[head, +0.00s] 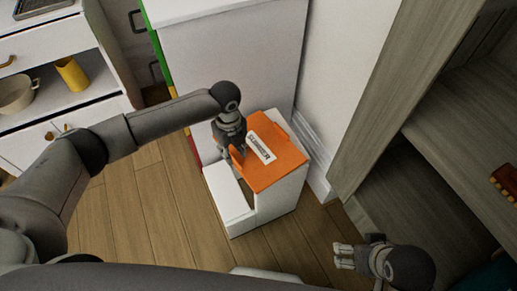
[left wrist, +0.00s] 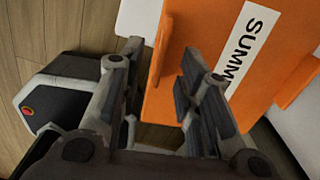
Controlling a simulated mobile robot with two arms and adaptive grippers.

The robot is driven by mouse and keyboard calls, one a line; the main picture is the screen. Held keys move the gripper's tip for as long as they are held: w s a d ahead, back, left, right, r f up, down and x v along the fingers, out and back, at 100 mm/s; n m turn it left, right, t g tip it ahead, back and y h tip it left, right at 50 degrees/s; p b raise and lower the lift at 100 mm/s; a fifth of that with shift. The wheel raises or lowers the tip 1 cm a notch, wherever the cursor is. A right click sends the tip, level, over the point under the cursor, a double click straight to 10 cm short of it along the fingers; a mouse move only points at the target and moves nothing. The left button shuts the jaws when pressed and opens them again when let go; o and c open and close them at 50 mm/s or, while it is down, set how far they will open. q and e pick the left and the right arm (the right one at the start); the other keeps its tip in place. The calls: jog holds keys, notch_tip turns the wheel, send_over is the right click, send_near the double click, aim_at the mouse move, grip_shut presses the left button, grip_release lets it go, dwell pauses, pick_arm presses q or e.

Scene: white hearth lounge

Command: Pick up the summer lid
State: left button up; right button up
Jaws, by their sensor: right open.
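The summer lid (head: 277,165) is an orange panel with a white label on top of a white box. In the left wrist view the lid (left wrist: 215,65) shows part of the label, reading "SUMM", and raised edges on two sides. My left gripper (head: 234,150) is at the lid's left edge, pointing down. In the left wrist view my left gripper (left wrist: 160,75) is open, with its fingers on either side of the lid's raised left edge and gaps beside it. My right gripper (head: 343,256) is open and empty, low at the right, away from the lid.
The white box (head: 281,203) stands on the wooden floor (head: 140,215) against a white cabinet (head: 230,60). A grey wooden shelf unit (head: 370,110) is at the right. A white shelf (head: 90,95) at the left holds a yellow cup (head: 72,74) and a bowl (head: 17,95).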

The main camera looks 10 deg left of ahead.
aim_at(234, 158)
pick_arm(q)
notch_tip(234, 158, down, 3)
jog(key=shift+f, duration=0.1)
grip_shut()
dwell(0.3)
